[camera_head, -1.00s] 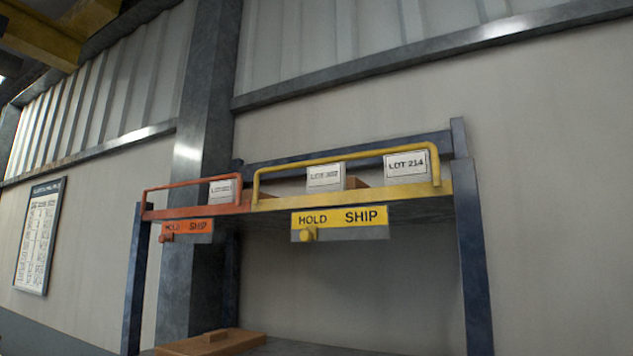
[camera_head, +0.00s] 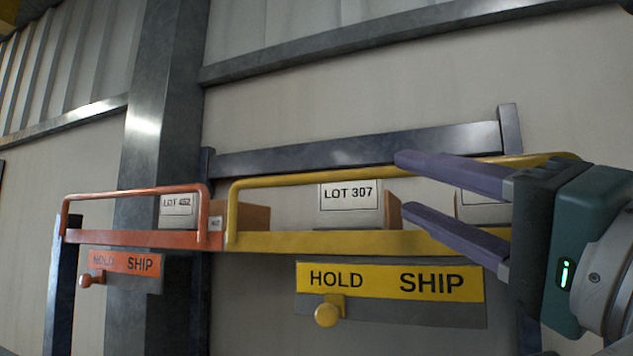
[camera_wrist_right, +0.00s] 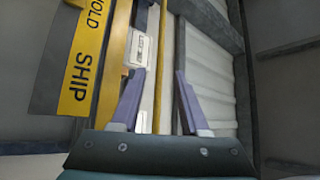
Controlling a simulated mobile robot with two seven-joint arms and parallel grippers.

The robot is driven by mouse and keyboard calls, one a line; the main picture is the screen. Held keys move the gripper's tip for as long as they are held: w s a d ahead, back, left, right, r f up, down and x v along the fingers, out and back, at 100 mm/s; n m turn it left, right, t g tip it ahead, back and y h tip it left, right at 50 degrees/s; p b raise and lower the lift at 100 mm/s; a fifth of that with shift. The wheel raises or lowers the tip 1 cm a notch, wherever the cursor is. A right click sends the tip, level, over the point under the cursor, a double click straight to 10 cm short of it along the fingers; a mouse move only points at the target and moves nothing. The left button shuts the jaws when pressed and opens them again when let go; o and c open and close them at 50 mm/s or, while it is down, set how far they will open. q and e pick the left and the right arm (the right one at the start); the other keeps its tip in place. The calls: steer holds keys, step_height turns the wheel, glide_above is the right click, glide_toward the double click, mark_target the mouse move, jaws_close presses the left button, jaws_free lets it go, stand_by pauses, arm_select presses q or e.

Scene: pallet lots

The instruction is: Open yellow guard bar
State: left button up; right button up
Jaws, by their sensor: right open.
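The yellow guard bar (camera_head: 300,178) runs raised across the front of the upper shelf's right bay, in front of the lot boxes. Under it is a yellow HOLD/SHIP plate (camera_head: 390,283) with a yellow knob (camera_head: 327,314) below the word HOLD. My right gripper (camera_head: 404,185) is open at the bar's right half, fingers pointing left. In the right wrist view, the bar (camera_wrist_right: 159,60) runs in line between the open fingers (camera_wrist_right: 158,80). I cannot tell whether they touch it. My left gripper is not in view.
An orange guard bar (camera_head: 135,190) with its own orange HOLD/SHIP plate (camera_head: 125,262) and knob (camera_head: 85,281) is at the left. A box labelled LOT 307 (camera_head: 350,203) stands behind the yellow bar. A steel column (camera_head: 150,150) rises behind the rack.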

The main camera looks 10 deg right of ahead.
mark_target(380, 175)
steer(key=p+x, duration=0.3)
steer(key=x, duration=0.3)
steer(key=shift+r, duration=0.2)
steer(key=shift+w+a+p, duration=0.15)
steer(key=shift+w+p, duration=0.2)
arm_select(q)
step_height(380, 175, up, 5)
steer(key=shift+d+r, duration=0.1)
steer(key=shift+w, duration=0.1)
arm_select(e)
jaws_close()
stand_by(0.4)
